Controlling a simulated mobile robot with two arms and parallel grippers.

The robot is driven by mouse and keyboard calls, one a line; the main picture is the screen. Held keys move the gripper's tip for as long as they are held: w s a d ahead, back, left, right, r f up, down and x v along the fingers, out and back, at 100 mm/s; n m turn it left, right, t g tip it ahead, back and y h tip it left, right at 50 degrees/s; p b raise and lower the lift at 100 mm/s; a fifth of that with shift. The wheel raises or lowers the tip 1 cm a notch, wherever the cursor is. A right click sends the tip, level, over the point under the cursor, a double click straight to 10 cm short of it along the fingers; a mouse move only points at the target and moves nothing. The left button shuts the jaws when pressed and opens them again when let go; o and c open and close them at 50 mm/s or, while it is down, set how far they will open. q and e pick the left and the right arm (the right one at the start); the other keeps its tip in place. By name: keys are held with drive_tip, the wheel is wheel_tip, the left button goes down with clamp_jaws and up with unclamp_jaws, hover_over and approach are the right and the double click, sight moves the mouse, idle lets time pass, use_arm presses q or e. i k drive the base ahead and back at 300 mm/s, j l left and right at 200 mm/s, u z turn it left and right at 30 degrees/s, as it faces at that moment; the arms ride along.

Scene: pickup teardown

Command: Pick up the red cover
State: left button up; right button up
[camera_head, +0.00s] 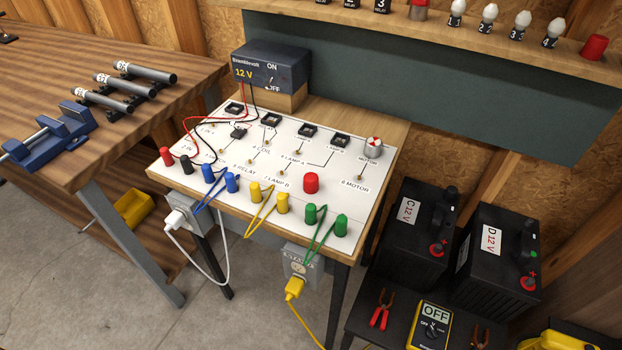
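Several red pieces are in the head view, and I cannot tell for sure which is the cover. A short red cylinder (311,183) stands on the white circuit board (262,208), behind the green posts. A larger red cup-shaped piece (595,47) stands at the right end of the upper shelf. Small red terminal caps sit on battery C (412,235) and battery D (493,262). Neither of my grippers is in view.
A wooden workbench (60,50) with a blue vise (50,140) and several grey tubes is at left. A 12 V power supply (270,68) stands behind the board. Coloured posts and wires line its front. A yellow meter (430,325) lies below the batteries. Concrete floor shows at lower left.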

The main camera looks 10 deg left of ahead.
sight(310, 183)
drive_tip(key=z, duration=1.4)
drive_tip(key=u, duration=1.7)
drive_tip(key=j+u, duration=0.2)
drive_tip(key=j, duration=1.3)
